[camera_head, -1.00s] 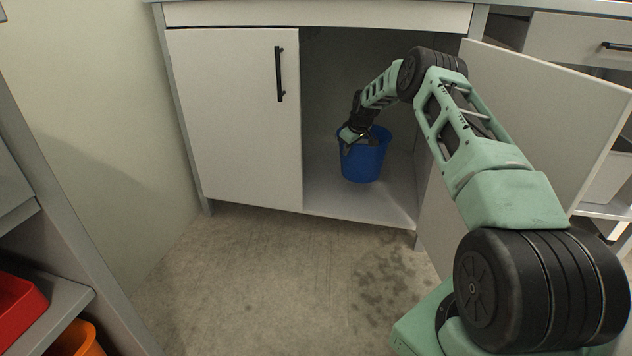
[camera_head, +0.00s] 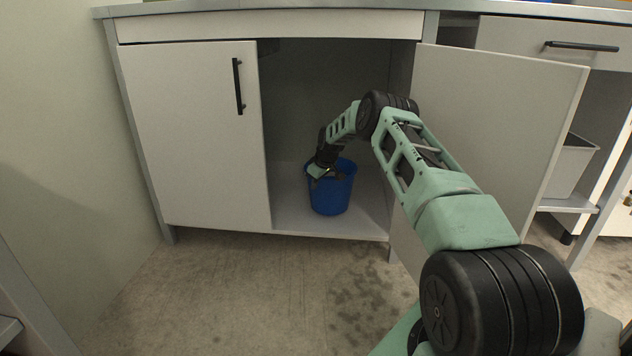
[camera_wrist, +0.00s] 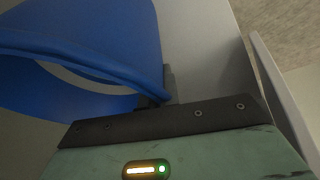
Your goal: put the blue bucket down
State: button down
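The blue bucket (camera_head: 332,196) is upright inside the open cabinet, close above or on the cabinet floor (camera_head: 290,215); I cannot tell if it touches. My gripper (camera_head: 318,172) is at the left part of the bucket's rim and appears shut on it; the fingertips are mostly hidden. In the wrist view the bucket (camera_wrist: 110,25) fills the upper left, with its rim running up to the short dark fingers (camera_wrist: 155,103).
The closed left door (camera_head: 190,140) stands beside the opening. The open right door (camera_head: 500,120) swings out to the right, close to my arm. A grey bin (camera_head: 570,168) sits on a shelf at right. The cabinet floor left of the bucket is clear.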

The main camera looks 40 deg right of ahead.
jog(key=shift+w+d+f, duration=0.1)
jog(key=shift+f, duration=0.6)
jog(key=c, duration=1.6)
grip_release()
jog(key=shift+f, duration=0.2)
jog(key=shift+c, duration=0.2)
jog(key=shift+r, duration=0.1)
jog(key=p+v, duration=0.6)
jog(key=v, duration=0.6)
